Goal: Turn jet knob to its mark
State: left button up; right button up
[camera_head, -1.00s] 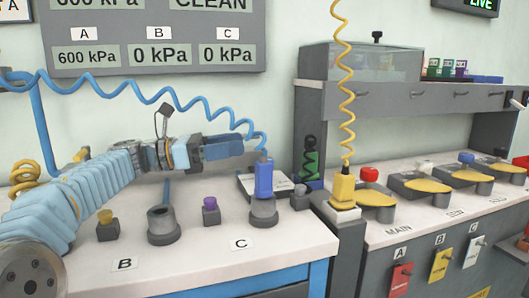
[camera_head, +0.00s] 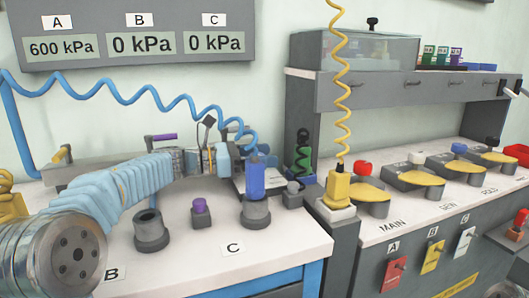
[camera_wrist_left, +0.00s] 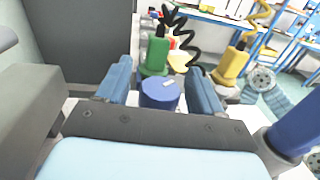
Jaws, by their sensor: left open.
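In the left wrist view a round blue knob (camera_wrist_left: 160,93) with a pale mark on its top sits between the two blue fingers of my left gripper (camera_wrist_left: 160,95). The fingers are apart, with one on each side of the knob, and I cannot tell that either touches it. In the head view my left gripper (camera_head: 240,150) reaches right, behind the blue plug (camera_head: 256,177) at C. The knob is hard to make out there. The mark it turns to is not clear. My right gripper is not in view.
A green plug (camera_wrist_left: 156,57) with a black coiled cord stands just behind the knob. The blue plug stands close to my gripper's right side in the wrist view. A yellow plug (camera_head: 338,188) with a coiled cord stands right. The blue coiled hose (camera_head: 120,95) hangs above my arm.

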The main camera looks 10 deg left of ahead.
pick_arm(q)
jog(key=shift+w+d, duration=0.15)
jog(key=shift+d, duration=0.25)
jog(key=c, duration=1)
jog(key=shift+m+g+h, duration=0.5)
jog(key=shift+m+g, duration=0.3)
jog(key=shift+g, duration=0.4)
jog(key=shift+r, duration=0.1)
jog(key=o, duration=1)
